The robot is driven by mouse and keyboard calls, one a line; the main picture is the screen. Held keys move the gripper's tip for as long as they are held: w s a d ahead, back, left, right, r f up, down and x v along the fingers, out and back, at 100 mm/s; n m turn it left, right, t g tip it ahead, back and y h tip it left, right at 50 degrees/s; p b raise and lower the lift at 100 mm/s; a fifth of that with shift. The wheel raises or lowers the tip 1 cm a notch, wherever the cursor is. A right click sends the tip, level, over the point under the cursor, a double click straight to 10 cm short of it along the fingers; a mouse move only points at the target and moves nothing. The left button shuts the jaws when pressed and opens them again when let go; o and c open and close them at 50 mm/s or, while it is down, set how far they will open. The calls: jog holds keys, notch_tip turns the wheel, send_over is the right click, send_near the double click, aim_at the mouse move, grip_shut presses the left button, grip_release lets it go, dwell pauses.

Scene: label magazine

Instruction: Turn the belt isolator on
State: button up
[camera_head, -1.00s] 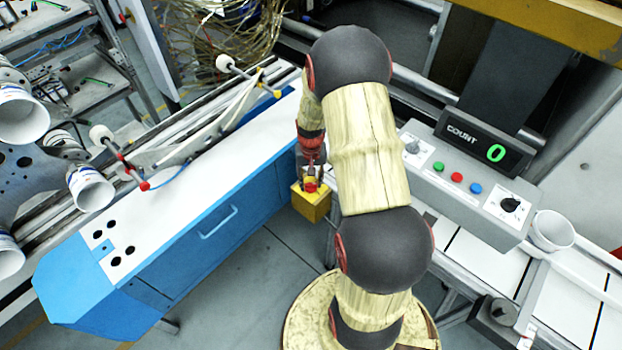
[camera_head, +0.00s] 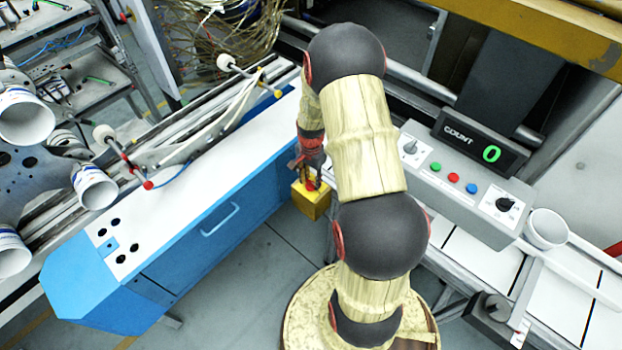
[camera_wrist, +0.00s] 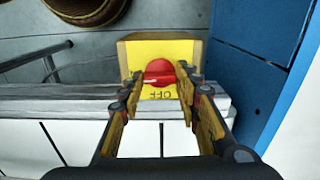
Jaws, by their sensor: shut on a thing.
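The belt isolator is a yellow box (camera_head: 311,202) with a red knob, fixed near the end of the blue cabinet in the head view. In the wrist view the yellow box (camera_wrist: 190,50) faces me, and its red knob (camera_wrist: 159,72) has a bar lying roughly sideways. The word OFF shows upside down on the face below the knob. My gripper (camera_wrist: 158,82) is shut on the knob, with one finger on each side of it. In the head view my gripper (camera_head: 312,172) reaches down to the box, and my fingers partly hide the knob.
A grey control panel (camera_head: 460,190) with buttons, dials and a COUNT display (camera_head: 480,148) reading 0 stands to the right of my arm. A white cup (camera_head: 546,229) is beside it. The blue cabinet (camera_head: 190,235) runs along the left. Grey floor lies between.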

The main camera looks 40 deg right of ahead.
aim_at(311, 182)
dwell(0.4)
jog(key=o, duration=1.1)
jog(key=shift+o, duration=0.3)
notch_tip(311, 182, up, 12)
dwell(0.4)
